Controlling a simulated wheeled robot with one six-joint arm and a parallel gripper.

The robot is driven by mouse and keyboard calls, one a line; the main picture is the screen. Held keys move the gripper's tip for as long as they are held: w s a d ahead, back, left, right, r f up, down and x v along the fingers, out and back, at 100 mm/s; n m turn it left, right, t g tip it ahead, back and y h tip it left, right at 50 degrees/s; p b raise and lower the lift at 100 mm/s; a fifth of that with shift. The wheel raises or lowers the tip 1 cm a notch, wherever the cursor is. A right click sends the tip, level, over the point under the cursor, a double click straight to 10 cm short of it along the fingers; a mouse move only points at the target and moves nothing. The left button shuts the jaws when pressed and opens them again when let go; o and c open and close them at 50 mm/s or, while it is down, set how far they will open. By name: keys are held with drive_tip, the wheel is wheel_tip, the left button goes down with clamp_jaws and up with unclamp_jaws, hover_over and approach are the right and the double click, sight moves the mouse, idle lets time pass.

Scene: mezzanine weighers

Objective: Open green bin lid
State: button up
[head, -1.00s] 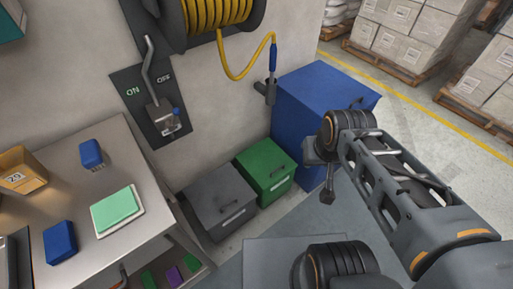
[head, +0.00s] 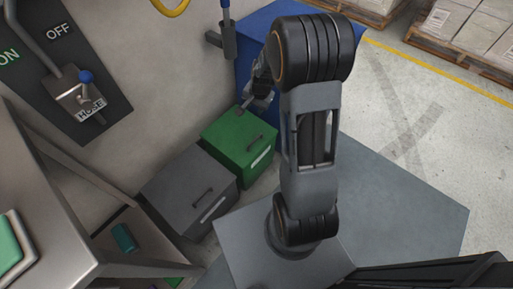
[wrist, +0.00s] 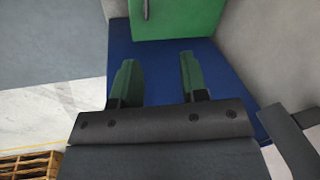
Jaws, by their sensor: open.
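The green bin (head: 238,140) stands on the floor between the grey bin and the blue cabinet, its lid shut. Its dark handle (head: 252,142) is on the lid. In the wrist view part of the green bin (wrist: 185,18) fills the top edge, with the handle (wrist: 146,8) partly cut off. My gripper (head: 258,92) is in front of the blue cabinet, above the far side of the green bin, partly hidden by my arm. In the wrist view my gripper (wrist: 158,80) has its two fingers wide apart with nothing between them, clear of the handle.
The grey bin (head: 180,190) stands left of the green bin. The blue cabinet (head: 262,28) is close behind my gripper. The wall with the switch panel (head: 70,70) and the metal table (head: 45,185) bound the left side. Open floor (head: 420,125) lies to the right.

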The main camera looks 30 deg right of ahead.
sight(256, 138)
drive_tip(key=w+f+m+b, duration=0.1)
drive_tip(key=f+b, duration=0.1)
drive_tip(key=f, duration=0.6)
drive_tip(key=w+d+f+m+b, duration=0.1)
drive_tip(key=f+b, duration=0.2)
drive_tip(key=f, duration=0.6)
drive_tip(key=w+d+f+b, duration=0.1)
drive_tip(key=w+f+b, duration=0.1)
drive_tip(key=f, duration=0.7)
drive_tip(key=shift+d+f+m+b, duration=0.15)
drive_tip(key=shift+f+m+b, duration=0.2)
drive_tip(key=shift+b, duration=0.35)
drive_tip(key=shift+r, duration=0.1)
clamp_jaws()
